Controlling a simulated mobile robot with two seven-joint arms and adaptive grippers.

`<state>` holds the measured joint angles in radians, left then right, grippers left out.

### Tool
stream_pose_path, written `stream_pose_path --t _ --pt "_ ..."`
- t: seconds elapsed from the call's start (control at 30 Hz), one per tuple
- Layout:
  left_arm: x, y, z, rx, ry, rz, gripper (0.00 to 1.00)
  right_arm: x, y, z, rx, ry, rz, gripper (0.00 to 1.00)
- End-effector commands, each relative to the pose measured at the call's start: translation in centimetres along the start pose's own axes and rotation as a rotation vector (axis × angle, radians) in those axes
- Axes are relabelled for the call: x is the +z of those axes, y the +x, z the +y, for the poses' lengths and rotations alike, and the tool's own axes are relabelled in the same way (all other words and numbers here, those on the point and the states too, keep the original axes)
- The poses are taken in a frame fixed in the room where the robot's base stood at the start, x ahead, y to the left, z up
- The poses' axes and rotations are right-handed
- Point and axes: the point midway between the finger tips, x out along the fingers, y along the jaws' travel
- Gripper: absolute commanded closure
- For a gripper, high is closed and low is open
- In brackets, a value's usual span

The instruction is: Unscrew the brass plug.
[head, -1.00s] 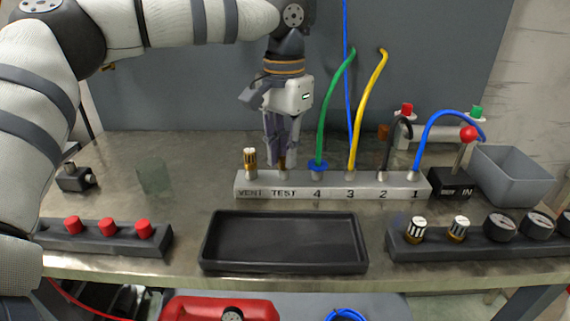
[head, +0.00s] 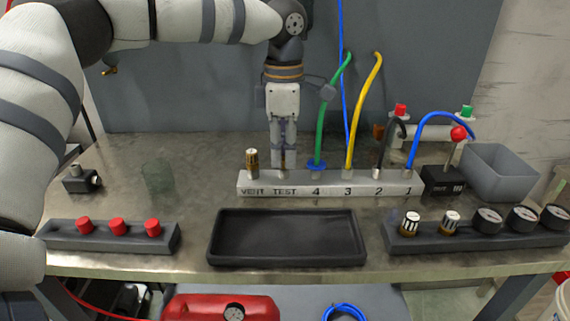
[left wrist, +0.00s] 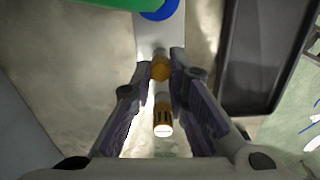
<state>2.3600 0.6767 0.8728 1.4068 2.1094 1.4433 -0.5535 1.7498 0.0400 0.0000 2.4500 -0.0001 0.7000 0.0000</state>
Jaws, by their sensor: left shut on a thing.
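The manifold block (head: 330,190) is a pale bar on the bench marked VENT, TEST, 4, 3, 2, 1. The brass plug (left wrist: 161,69) stands at the TEST port and shows between my fingertips in the left wrist view. My left gripper (head: 283,161) points straight down over TEST and is shut on the plug, its fingers on either side. In the head view the fingers hide most of the plug. I cannot tell how far its thread is out. My right gripper is not in view.
A brass fitting with a white top (head: 252,160) stands close by at VENT. The green hose (head: 322,120) rises at port 4 on the other side, the yellow hose (head: 363,110) at 3. An empty black tray (head: 287,262) lies in front. A grey bin (head: 500,180) stands right.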

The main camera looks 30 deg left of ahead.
Motion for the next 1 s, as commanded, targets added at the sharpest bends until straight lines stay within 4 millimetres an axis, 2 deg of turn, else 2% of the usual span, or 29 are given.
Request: stream_pose_path --t 0.17,0.2,0.23,0.57,0.77,1.0 --pt "0.1 -0.1 0.0 0.001 -0.002 -0.002 1.00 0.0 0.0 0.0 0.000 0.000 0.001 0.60" --pt "0.1 -0.1 0.0 0.001 -0.001 -0.002 0.78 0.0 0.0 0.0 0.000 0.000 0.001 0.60" --pt "0.1 -0.1 0.0 0.001 -0.001 -0.002 0.72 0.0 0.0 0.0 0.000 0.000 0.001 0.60" --pt "0.0 0.1 0.0 -0.001 0.040 -0.001 0.72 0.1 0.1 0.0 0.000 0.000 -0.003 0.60" --pt "0.0 0.4 0.0 -0.007 0.483 -0.001 0.72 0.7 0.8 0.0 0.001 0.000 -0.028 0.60" --pt "0.1 0.3 0.0 -0.005 1.134 -0.003 0.72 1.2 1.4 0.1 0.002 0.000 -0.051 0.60"
